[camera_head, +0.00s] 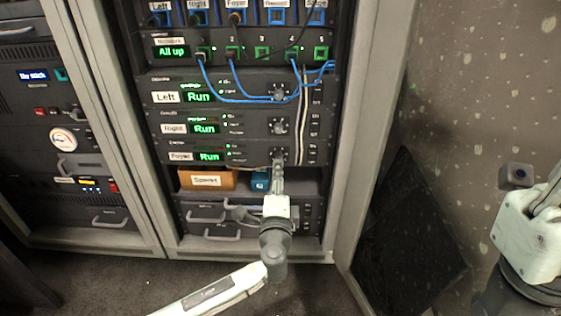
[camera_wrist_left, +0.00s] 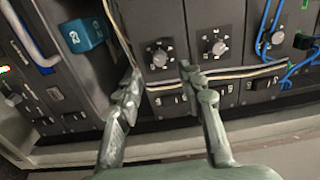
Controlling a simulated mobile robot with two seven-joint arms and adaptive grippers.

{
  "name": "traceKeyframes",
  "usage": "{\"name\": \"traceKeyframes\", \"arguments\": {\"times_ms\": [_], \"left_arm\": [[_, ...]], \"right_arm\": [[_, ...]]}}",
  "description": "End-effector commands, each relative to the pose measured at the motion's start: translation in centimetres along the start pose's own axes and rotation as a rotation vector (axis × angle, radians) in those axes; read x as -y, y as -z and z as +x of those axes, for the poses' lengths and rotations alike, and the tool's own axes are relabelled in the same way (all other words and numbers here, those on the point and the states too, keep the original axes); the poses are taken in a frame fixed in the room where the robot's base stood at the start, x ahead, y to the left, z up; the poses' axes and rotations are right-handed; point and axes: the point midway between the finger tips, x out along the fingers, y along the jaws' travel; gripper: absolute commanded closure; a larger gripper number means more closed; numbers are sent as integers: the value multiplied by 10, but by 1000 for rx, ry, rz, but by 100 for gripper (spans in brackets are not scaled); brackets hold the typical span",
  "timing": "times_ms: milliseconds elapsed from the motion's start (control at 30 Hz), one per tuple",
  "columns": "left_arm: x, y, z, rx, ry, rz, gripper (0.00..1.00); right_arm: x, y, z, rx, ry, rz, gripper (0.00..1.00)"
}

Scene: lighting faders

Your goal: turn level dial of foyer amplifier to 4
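The foyer amplifier (camera_head: 209,156) is the lowest of three black amplifiers, with a "Foyer" label and a green "Run" display. Its level dial (camera_head: 279,154) is at the right of its panel, partly covered by my left gripper (camera_head: 278,165). Contact with the dial cannot be seen. The dial's number is too small to read.
The right amplifier dial (camera_wrist_left: 215,43) and left amplifier dial (camera_head: 280,92) are close by. Pale cables (camera_head: 304,120) run down beside the dials. Blue cables (camera_head: 240,98) hang above. A brown box (camera_head: 207,180) and a blue box (camera_head: 260,182) sit on the shelf below.

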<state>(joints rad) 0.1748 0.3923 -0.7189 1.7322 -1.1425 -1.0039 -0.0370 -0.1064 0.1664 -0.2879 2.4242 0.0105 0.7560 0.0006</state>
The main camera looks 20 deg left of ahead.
Motion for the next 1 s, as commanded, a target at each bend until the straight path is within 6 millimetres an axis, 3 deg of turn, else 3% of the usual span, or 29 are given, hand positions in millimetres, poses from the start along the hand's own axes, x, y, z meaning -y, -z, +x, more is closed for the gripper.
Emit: {"name": "traceKeyframes", "arguments": {"times_ms": [100,300,700,1000], "left_arm": [[-1,0,22,1,3,1,62],[-1,0,48,1,1,0,62],[0,0,56,0,-1,-1,63],[0,0,56,0,-1,-1,100]], "right_arm": [[1,0,-1,-8,11,-4,100],[2,-1,0,-18,25,-8,100],[2,-2,2,-17,30,-10,100],[2,-2,2,-17,30,-10,100]]}}
